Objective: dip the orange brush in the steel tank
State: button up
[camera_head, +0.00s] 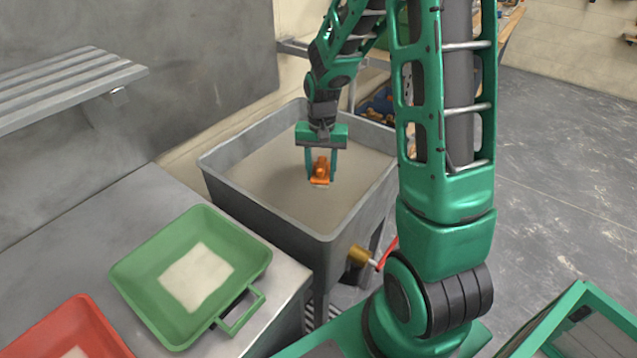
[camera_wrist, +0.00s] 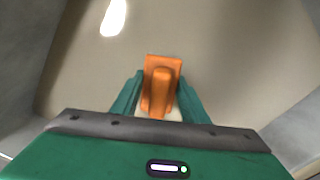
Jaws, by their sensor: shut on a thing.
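The steel tank (camera_head: 222,178) stands beside the counter's end in the head view, filled with a greyish-beige liquid or mortar (camera_head: 270,183). Its inside also fills most of the wrist view (camera_wrist: 215,60). My gripper (camera_head: 321,172) points down inside the tank's rim outline, over the tank's middle. It is shut on the orange brush (camera_head: 320,168), which also shows between the fingers in the wrist view (camera_wrist: 162,80). The brush's pale lower end is partly visible. I cannot tell whether it touches the surface of the contents.
A green tub (camera_head: 140,272) with a pale patch inside sits on the grey counter (camera_head: 60,240). A red tub (camera_head: 68,330) is at lower left. A slatted shelf (camera_head: 60,88) juts from the wall. A brass valve with red handle (camera_head: 360,255) sticks out of the tank's front.

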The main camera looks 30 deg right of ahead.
aim_at(321, 163)
notch_tip(321, 163, up, 14)
jog(key=shift+f, duration=0.15)
dwell(1.4)
dwell(2.0)
jog(key=shift+r, duration=2)
